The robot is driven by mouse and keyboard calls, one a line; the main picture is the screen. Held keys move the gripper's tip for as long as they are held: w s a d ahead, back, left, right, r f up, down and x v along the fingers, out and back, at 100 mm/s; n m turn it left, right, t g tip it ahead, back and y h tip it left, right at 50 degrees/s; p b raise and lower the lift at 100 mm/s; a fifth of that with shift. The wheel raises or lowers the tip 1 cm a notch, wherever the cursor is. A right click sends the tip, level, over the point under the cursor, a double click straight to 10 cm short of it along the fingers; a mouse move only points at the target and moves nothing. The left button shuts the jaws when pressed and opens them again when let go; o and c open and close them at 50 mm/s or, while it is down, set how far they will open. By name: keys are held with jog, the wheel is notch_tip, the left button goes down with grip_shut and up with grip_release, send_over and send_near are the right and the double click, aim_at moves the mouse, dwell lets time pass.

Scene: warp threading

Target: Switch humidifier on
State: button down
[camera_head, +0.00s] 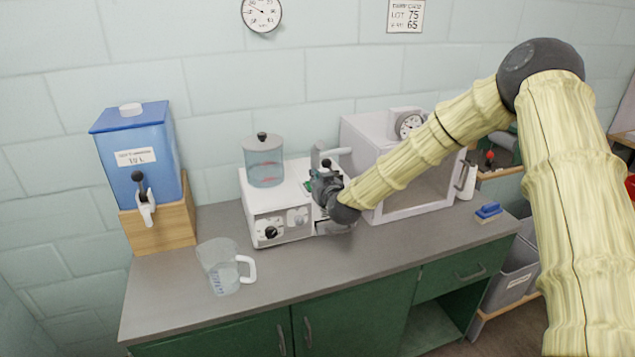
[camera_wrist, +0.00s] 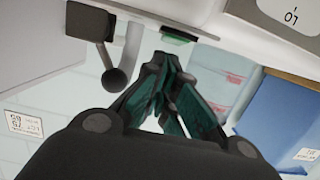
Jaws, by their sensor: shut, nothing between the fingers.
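My gripper (camera_head: 312,183) is shut and empty at the box's top right side. In the wrist view my gripper (camera_wrist: 160,60) has its fingertips together, just below a small green piece (camera_wrist: 180,38) on a white surface (camera_wrist: 210,15). Whether they touch it cannot be told. A lever with a black ball knob (camera_wrist: 115,80) stands beside the fingertips. My wrist hides part of the box's front right.
A white chamber (camera_head: 405,205) with a window stands right of the box, close to my arm. A blue water dispenser (camera_head: 135,150) and a clear jug (camera_head: 222,270) are at left. A blue brush-like item (camera_head: 488,210) lies at right.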

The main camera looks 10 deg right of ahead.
jog(key=r, duration=0.1)
jog(key=r+p, duration=0.1)
jog(key=r, duration=0.1)
jog(key=shift+s+r, duration=0.2)
jog(key=shift+r, duration=0.05)
jog(key=s+b, duration=0.4)
jog(key=s, duration=0.6)
jog(key=shift+d+r, duration=0.15)
jog(key=shift+d, duration=0.25)
